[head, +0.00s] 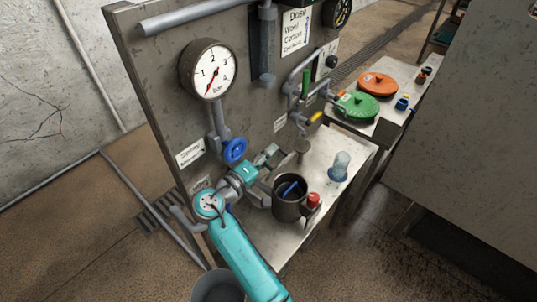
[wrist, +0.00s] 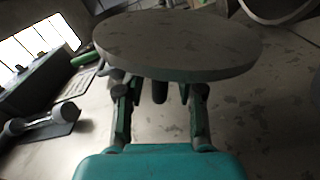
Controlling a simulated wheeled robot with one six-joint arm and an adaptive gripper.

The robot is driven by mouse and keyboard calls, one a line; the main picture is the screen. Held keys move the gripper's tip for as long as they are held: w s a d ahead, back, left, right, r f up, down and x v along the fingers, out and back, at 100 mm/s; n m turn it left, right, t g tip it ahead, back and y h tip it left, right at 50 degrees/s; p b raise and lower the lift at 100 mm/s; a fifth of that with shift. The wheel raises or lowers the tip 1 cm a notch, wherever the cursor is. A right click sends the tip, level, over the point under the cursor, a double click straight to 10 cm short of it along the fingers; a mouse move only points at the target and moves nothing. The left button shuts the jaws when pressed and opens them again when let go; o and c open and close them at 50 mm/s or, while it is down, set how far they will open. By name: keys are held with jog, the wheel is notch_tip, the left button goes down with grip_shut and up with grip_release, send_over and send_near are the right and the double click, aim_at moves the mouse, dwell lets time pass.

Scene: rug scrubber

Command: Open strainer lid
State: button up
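A dark cylindrical pot (head: 290,211) stands on the pale bench with its top uncovered. Something blue shows inside it, and a red knob (head: 313,199) is at its right side. I cannot tell for sure whether this pot is the strainer. My gripper (head: 268,155) is behind and left of the pot, above the bench. In the wrist view a round grey disc (wrist: 180,42), possibly the lid, covers the fingertips of my gripper (wrist: 160,100). The finger bases stand apart, with dark parts under the disc between them. Whether they grip it is hidden.
The panel (head: 150,60) with a pressure gauge (head: 208,69) and blue handwheel (head: 235,150) rises behind. A clear blue bottle (head: 340,166) is to the pot's right. Green (head: 358,105) and orange (head: 378,84) lids lie farther back. A bucket (head: 218,287) stands below.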

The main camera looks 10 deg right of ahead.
jog(key=v, duration=1.2)
